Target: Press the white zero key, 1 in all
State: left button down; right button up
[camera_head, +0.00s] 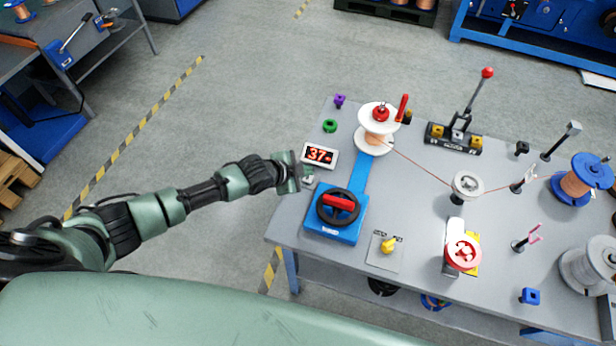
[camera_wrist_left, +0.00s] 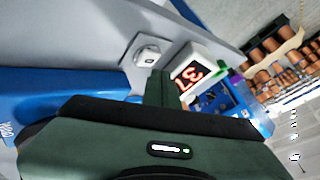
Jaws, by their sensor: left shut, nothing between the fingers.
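The counter (camera_head: 320,155) shows red digits, apparently 37, on a white-framed display at the table's left side. It also shows in the left wrist view (camera_wrist_left: 190,74). A white key with a small dark mark (camera_wrist_left: 149,56) sits on a grey mount beside the display in the left wrist view. In the head view my gripper mostly hides that spot. My left gripper (camera_head: 297,178) is shut and empty, just left of and below the counter. In the left wrist view its green finger stands close to the key; I cannot tell whether they touch. My right gripper is not in view.
A blue winder base with a black handwheel (camera_head: 338,207) stands just below the counter. A white spool (camera_head: 378,118) stands above right of it. A yellow knob (camera_head: 389,245) is further right. Pulleys and spools fill the table's right side.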

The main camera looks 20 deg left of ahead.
aim_at(305, 180)
pick_arm(q)
jog(key=shift+f, duration=0.1)
dwell(0.7)
jog(key=shift+f+b, duration=0.3)
jog(key=shift+f, duration=0.05)
jog(key=shift+f+b, duration=0.3)
jog(key=shift+f, duration=0.15)
dwell(0.6)
dwell(0.3)
jog(key=shift+r+p, duration=0.8)
jog(key=shift+r, duration=0.05)
jog(key=shift+r, duration=0.15)
notch_tip(305, 180, up, 5)
jog(key=p, duration=0.4)
jog(key=shift+p, duration=0.35)
